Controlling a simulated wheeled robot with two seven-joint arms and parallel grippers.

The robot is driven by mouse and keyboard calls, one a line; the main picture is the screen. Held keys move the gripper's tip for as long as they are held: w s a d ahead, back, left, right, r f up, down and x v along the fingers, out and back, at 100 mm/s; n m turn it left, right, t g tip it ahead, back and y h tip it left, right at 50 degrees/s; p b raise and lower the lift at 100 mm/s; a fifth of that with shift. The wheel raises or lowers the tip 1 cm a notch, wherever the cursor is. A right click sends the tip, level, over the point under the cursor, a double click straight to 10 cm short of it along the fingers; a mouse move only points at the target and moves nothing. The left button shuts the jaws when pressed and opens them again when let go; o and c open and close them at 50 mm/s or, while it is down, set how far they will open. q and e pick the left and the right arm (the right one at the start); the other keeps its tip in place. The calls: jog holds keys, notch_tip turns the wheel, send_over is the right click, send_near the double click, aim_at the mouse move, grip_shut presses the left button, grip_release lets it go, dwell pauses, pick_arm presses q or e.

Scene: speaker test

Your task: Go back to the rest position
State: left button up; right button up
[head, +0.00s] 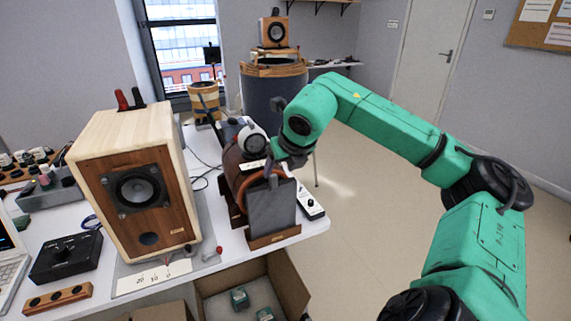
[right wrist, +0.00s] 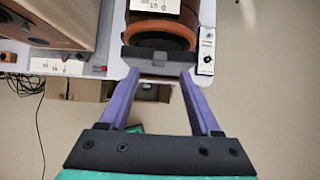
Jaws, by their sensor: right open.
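My right arm, green, comes in from the right in the head view. Its gripper (head: 278,170) is over the right end of the table, close to a brown cylinder with an orange ring (head: 262,184) and a grey panel (head: 271,208). In the right wrist view the two purple fingers of the gripper (right wrist: 161,76) are spread apart with nothing held between them. Their tips point toward the grey panel (right wrist: 158,55) at the table edge; whether they touch it I cannot tell. My left gripper is not in view.
A wooden speaker (head: 135,185) stands on the white table (head: 215,245), left of the cylinder. A black-and-white meter (head: 309,203) lies at the table's right edge. An open cardboard box (head: 290,285) with teal items is below. The floor at right is clear.

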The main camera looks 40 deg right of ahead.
jog(key=v, duration=0.6)
jog(key=shift+a, duration=0.15)
